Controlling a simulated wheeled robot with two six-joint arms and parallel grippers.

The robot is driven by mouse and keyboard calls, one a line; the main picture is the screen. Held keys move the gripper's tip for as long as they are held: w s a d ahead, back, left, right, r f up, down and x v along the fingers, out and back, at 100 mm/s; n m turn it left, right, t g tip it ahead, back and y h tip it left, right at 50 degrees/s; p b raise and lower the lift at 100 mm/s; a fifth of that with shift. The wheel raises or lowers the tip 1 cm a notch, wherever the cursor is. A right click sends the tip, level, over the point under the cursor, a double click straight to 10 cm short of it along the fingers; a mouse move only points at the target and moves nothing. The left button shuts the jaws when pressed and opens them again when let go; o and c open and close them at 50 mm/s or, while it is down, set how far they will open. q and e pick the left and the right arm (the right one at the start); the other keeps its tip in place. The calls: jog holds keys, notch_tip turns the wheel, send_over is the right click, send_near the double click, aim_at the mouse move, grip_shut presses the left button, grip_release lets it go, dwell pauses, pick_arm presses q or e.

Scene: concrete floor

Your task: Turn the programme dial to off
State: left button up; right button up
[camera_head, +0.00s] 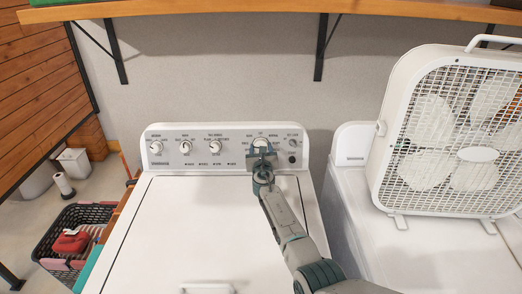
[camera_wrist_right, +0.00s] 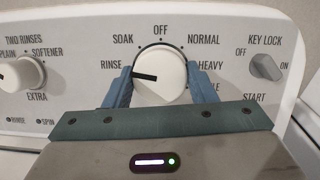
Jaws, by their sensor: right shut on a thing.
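The programme dial (camera_wrist_right: 160,74) is a round white knob with a black pointer line on the washer's control panel. In the right wrist view its pointer points left, a little below the RINSE label, and OFF is printed at the top. My right gripper (camera_wrist_right: 158,88) is shut on the dial, with one blue finger on each side. In the head view the dial (camera_head: 260,142) shows above my right gripper (camera_head: 262,160), which partly covers it. My left gripper is in neither view.
Other knobs (camera_head: 185,147) line the panel to the left. A key lock knob (camera_wrist_right: 264,68) sits close on the right. The washer lid (camera_head: 190,225) is bare. A box fan (camera_head: 478,154) stands on the neighbouring machine. A basket (camera_head: 62,217) is on the floor at left.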

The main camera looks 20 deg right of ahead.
jog(key=m+h+b, duration=0.1)
jog(key=m+b, duration=0.1)
jog(key=m+h+b, duration=0.1)
jog(key=m, duration=0.2)
jog(key=shift+a+f+g+b, duration=0.1)
jog(key=shift+f+g+b, duration=0.1)
jog(key=shift+g+b, duration=0.15)
jog(key=m+g+h+b, duration=0.1)
jog(key=m+b, duration=0.2)
jog(key=m, duration=0.2)
jog(key=shift+m, duration=0.3)
jog(key=m+b, duration=0.1)
jog(key=m, duration=0.1)
jog(key=m+g+h+b, duration=0.1)
jog(key=m, duration=0.1)
jog(key=shift+r+g+b, duration=0.1)
jog(key=shift+g+b, duration=0.15)
jog(key=shift+b, duration=0.1)
jog(key=m+g+b, duration=0.1)
jog(key=m, duration=0.2)
jog(key=shift+r, duration=0.1)
jog(key=shift+m, duration=0.3)
jog(key=shift+m+b, duration=0.3)
jog(key=o, duration=1)
jog(key=shift+r, duration=0.1)
